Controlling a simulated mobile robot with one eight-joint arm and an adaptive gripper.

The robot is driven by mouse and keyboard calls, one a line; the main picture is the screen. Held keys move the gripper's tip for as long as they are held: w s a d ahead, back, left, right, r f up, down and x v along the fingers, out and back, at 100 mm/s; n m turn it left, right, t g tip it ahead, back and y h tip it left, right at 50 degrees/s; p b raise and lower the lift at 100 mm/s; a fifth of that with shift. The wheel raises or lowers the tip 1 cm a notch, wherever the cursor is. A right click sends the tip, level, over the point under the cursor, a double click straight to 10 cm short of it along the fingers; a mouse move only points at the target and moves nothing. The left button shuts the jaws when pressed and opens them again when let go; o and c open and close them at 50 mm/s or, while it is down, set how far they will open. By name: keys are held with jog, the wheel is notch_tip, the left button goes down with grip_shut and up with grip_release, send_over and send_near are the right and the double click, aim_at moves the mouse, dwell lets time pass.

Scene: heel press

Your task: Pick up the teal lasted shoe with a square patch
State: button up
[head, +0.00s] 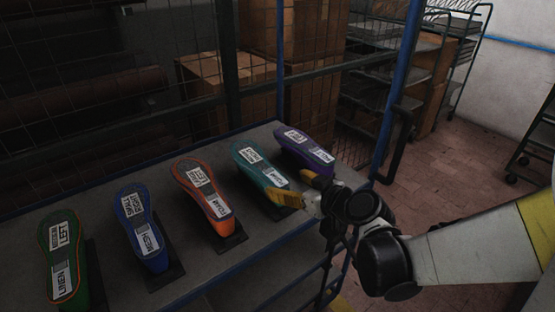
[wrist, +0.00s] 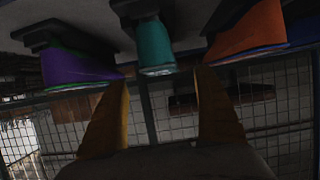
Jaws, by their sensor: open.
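The teal lasted shoe (head: 243,163) lies sole up on a dark stand, second from the right in the row. White labels and a small grey patch show on its sole; the patch's shape is too small to tell. In the wrist view, the teal shoe (wrist: 155,46) is at top centre, between and beyond the tips of my open gripper (wrist: 162,78).
A purple shoe (head: 292,145) stands close on the right, an orange shoe (head: 187,172) on the left. Blue (head: 154,258) and green (head: 84,285) shoes stand farther left on the grey table (head: 105,195). A wire mesh partition (head: 180,60) stands behind.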

aim_at(278, 180)
jog(key=b+x, duration=0.1)
jog(key=x, duration=0.4)
jog(key=shift+d+f, duration=0.1)
jog(key=shift+b+x, duration=1.3)
jog(key=shift+x, duration=1.75)
jog(key=shift+r, duration=0.2)
jog(key=c, duration=1.5)
